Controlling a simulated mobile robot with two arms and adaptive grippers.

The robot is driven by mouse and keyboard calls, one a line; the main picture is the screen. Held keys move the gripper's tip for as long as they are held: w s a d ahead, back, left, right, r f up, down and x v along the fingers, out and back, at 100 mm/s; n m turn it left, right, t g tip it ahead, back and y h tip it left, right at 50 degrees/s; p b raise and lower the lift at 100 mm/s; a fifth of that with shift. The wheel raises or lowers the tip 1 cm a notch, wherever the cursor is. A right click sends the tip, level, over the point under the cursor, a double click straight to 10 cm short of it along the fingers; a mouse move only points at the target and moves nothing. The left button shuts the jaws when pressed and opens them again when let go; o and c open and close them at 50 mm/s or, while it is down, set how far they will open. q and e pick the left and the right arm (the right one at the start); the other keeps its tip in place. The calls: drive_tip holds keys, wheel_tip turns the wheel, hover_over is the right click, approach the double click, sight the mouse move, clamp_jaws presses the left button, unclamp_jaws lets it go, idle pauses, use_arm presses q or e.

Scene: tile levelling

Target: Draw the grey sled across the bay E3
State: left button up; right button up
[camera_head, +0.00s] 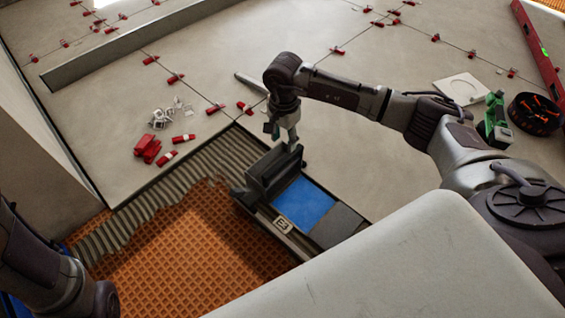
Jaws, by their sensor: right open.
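A dark grey sled (262,180) with an upright block stands at the left end of a dark tray-like unit. The unit has a blue panel (303,204), a grey panel and a label (283,225) that seems to read E3. My right gripper (290,143) points down at the top of the upright block, open. I cannot tell whether its fingers touch the block. Grey ridged mortar (190,168) lies in a band along the tile edges, left of the sled. Bare orange waffle matting (190,250) lies below it. Part of my left arm shows at lower left, its gripper out of view.
Several red wedges (147,147) and white clips (172,112) lie on the tiles left of my right gripper. Red clips line the tile joints.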

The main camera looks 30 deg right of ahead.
sight(284, 160)
wheel_tip(284, 160, down, 9)
drive_tip(key=b, duration=0.4)
drive_tip(key=shift+r, duration=0.1)
clamp_jaws()
